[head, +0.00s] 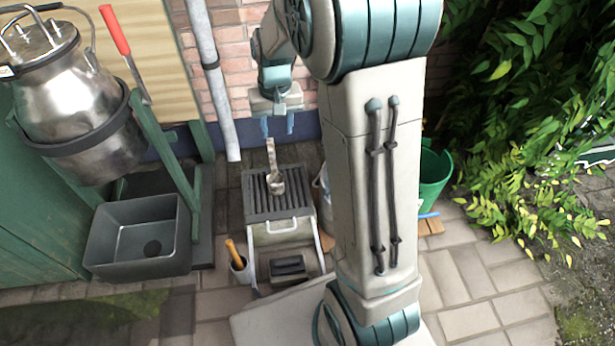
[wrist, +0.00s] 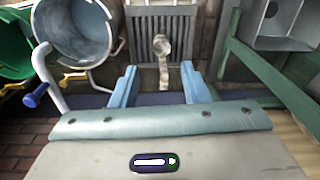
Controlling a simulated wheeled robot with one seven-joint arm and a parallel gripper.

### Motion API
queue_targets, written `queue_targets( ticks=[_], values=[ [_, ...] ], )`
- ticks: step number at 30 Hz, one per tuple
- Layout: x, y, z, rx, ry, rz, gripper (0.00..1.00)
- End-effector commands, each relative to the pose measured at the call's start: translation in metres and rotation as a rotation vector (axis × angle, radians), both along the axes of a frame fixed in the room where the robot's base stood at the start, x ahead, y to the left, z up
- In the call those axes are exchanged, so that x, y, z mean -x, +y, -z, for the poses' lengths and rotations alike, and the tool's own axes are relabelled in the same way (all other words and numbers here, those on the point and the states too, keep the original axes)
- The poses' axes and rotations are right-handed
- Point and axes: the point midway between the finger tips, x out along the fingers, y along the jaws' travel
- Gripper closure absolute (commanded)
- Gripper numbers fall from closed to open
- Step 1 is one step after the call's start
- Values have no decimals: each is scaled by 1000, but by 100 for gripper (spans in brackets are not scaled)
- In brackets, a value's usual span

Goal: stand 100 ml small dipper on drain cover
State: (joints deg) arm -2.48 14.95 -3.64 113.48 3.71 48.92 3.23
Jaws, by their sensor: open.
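The small dipper (head: 276,184) is a pale metal cup with a long flat handle. In the head view it is on the slatted dark drain cover (head: 290,207), cup down and handle rising toward my gripper; it looks upright. My gripper (head: 278,126) is open just above the handle's top end. In the wrist view the dipper (wrist: 161,46) appears against the drain cover (wrist: 143,25), its handle end between the blue fingers of my gripper (wrist: 159,70). I see no finger touching the handle. The volume marking cannot be read.
A grey sink (head: 140,235) and a metal churn (head: 75,110) on a green stand are at left. A green bucket (head: 434,170) and a metal pail (wrist: 75,30) stand beside the drain.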

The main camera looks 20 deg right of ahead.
Motion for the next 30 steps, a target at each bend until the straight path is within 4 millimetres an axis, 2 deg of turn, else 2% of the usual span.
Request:
queue_targets(
  ticks=[3,9,15,18,24,30],
  values=[
    [36,1,-21,0,-15,-20,58],
    [97,2,-42,7,-36,-57,58],
    [156,3,-49,19,-52,-93,58],
    [179,3,-49,27,-58,-106,58],
    [203,2,-46,37,-64,-121,58],
    [206,2,-45,38,-63,-123,58]
  ],
)
